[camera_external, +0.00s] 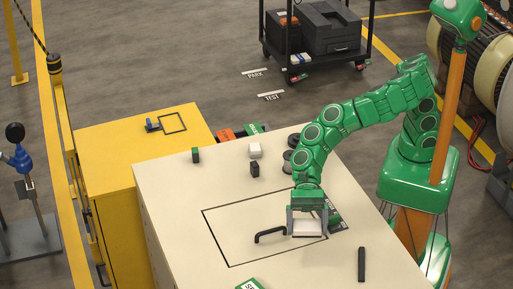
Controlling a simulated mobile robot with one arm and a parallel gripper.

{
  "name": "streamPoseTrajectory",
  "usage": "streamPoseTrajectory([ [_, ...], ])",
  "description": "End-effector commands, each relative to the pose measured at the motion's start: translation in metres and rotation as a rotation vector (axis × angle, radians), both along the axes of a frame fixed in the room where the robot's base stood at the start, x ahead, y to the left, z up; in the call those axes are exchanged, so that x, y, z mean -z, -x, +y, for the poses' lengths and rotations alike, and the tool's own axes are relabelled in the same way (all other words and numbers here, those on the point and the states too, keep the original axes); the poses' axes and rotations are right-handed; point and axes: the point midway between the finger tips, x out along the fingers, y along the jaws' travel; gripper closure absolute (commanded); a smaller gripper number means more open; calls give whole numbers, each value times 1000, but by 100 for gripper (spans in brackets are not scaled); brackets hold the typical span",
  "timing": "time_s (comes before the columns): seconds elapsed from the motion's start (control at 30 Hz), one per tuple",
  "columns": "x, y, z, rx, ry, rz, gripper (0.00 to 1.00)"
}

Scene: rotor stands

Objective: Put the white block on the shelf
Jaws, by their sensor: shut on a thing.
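My gripper (307,228) points down at the right part of the black-outlined area on the cream table top. It is shut on a white block (306,227), whose face shows between the fingers. I cannot tell whether this block touches the table. A black wheeled cart with shelves (289,68) stands on the floor at the back; no other shelf is clear in view.
A black handle (270,234) lies just left of my gripper. A black bar (361,264) is at the right. The table's left part is clear.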

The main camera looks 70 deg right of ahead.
Motion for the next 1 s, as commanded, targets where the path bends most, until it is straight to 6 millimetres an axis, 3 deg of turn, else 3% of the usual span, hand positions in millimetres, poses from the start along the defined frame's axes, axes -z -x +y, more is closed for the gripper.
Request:
streamPoseTrajectory([
  [0.2,23,-1,0,3,1,3,38],
  [0.47,33,0,0,3,1,2,38],
  [0.73,58,0,0,3,1,2,38],
  [1.0,62,-1,0,2,0,-1,38],
])
